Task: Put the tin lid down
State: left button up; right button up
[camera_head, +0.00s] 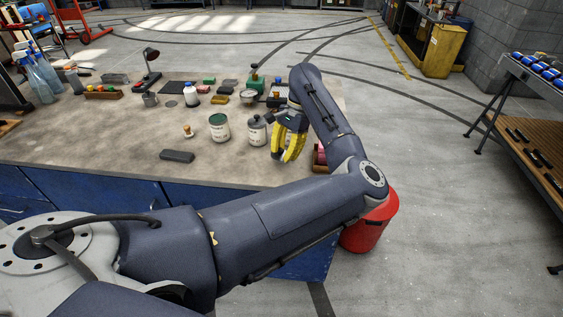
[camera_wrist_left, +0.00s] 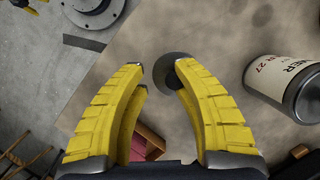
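My left gripper (camera_head: 287,158) hangs over the right part of the bench, to the right of the cans. Its yellow fingers point down. In the left wrist view its fingertips (camera_wrist_left: 160,68) are apart, with a clear gap. A dark grey disc, apparently the tin lid (camera_wrist_left: 170,72), shows beside the right fingertip, which hides part of it. The other fingertip is clear of it. I cannot tell whether the disc touches the bench. I cannot make it out in the head view. A yellow and dark part at the wrist view's top left may be my right gripper (camera_wrist_left: 28,4).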

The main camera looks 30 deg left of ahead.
pick_arm(q)
jog(key=v, duration=0.7)
jog(key=shift+r, duration=0.35)
jog(key=shift+w, duration=0.1)
jog(key=o, duration=1.6)
jog(key=v, duration=1.2)
jog(key=shift+d, duration=0.1)
